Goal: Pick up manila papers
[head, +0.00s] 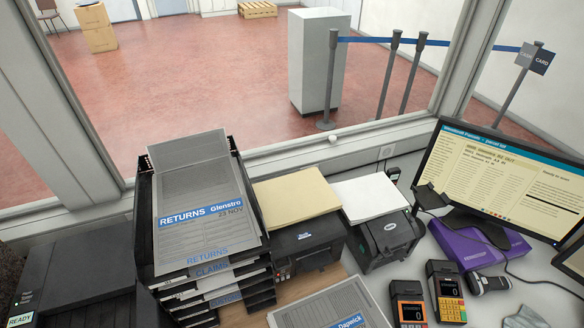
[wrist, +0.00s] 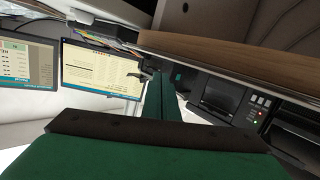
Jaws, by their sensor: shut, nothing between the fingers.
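The manila papers (head: 296,200) lie as a flat cream-yellow stack on top of a black printer (head: 308,250), between the tray tower and a smaller black device. In the wrist view I cannot make out the manila papers. My gripper (wrist: 163,92), with green fingers, shows in the wrist view, shut and empty. It does not show in the head view, so its exact place relative to the papers cannot be told.
A black tray tower (head: 144,222) with grey returns papers (head: 195,200) stands left of the manila papers. White papers (head: 370,196) lie on a black label printer (head: 384,240) at right. A wooden shelf edge (wrist: 235,60) crosses the wrist view, close to my gripper. Monitors (wrist: 100,78) stand beyond.

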